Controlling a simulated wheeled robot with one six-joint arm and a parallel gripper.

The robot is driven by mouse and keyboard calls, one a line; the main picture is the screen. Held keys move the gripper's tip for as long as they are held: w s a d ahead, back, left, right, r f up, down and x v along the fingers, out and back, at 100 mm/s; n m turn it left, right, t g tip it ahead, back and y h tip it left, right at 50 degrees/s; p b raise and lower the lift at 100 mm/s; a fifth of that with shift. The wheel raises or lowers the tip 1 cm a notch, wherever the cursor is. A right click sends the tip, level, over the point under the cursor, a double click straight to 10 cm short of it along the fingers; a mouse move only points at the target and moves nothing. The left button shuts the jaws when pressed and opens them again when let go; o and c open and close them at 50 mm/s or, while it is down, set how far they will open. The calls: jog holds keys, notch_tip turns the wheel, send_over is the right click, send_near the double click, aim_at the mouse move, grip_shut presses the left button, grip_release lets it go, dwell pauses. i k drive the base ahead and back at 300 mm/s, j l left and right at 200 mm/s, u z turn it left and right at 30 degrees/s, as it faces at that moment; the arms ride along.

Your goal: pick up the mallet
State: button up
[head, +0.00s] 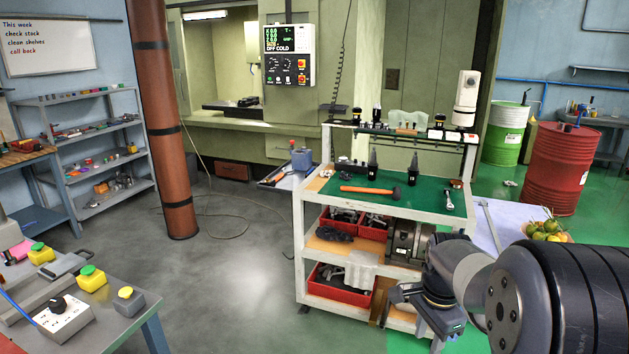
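The mallet (368,190) lies on the green top of the tooling cart (327,187), near its front edge. It has an orange handle pointing left and a dark head at the right end. Nothing covers it. My gripper (412,308) is in front of the cart's lower right part, lower in the picture than the mallet and apart from it. My gripper appears small and dark, and its finger gap is not clear. I see nothing held in it.
A raised rail (420,135) with several items runs along the cart's back. A bowl of fruit (547,230) sits right of the cart.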

aim_at(396, 193)
jog(key=i+j, duration=0.15)
jog(key=i, duration=0.85)
jog(key=i+j+u, duration=0.1)
jog(key=i, duration=0.85)
jog(key=i+j+z, duration=0.15)
jog(key=i+z, duration=0.25)
jog(key=i+j+z, duration=0.4)
jog(key=i, duration=0.2)
jog(key=i+j+z, duration=0.4)
jog(key=i, duration=0.1)
